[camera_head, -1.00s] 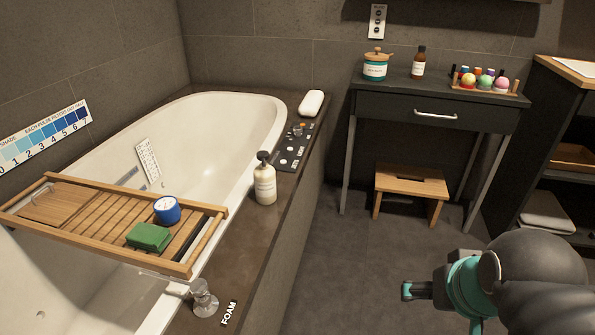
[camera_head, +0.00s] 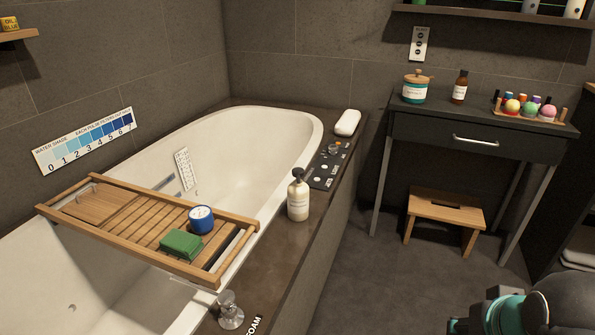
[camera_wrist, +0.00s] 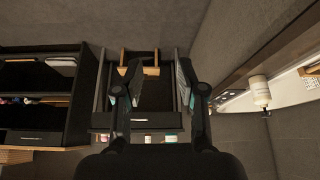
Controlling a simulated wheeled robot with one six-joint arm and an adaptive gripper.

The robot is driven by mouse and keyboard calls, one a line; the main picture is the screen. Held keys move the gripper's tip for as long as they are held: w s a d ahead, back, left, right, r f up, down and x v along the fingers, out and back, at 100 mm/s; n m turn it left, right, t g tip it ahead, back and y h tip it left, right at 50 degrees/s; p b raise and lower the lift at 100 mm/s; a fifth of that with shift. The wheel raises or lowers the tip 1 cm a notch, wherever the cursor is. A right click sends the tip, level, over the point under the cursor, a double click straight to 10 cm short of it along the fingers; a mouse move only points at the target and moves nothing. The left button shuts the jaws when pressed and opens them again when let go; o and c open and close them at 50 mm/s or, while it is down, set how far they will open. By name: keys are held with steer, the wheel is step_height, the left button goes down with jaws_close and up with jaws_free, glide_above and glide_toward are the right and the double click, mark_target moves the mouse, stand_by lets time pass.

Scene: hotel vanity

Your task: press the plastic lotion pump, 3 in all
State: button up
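A cream lotion bottle with a black pump head (camera_head: 298,199) stands upright on the dark ledge along the tub's right side. Its label is too small to read. It also shows at the right of the wrist view (camera_wrist: 261,92), well apart from the fingers. My gripper is at the lower right of the head view, mostly cut off by the frame edge. In the wrist view my gripper (camera_wrist: 162,84) has its two fingers spread, with nothing held between them. It touches nothing there.
A wooden bath tray (camera_head: 100,236) with a blue-and-white round item (camera_head: 201,219) and a green block (camera_head: 181,244) spans the tub. A clear knob-like object (camera_head: 230,312) stands on the near ledge. A dark vanity (camera_head: 430,131) and wooden stool (camera_head: 445,207) stand right. Floor between is clear.

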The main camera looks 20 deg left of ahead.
jaws_close()
stand_by(1.0)
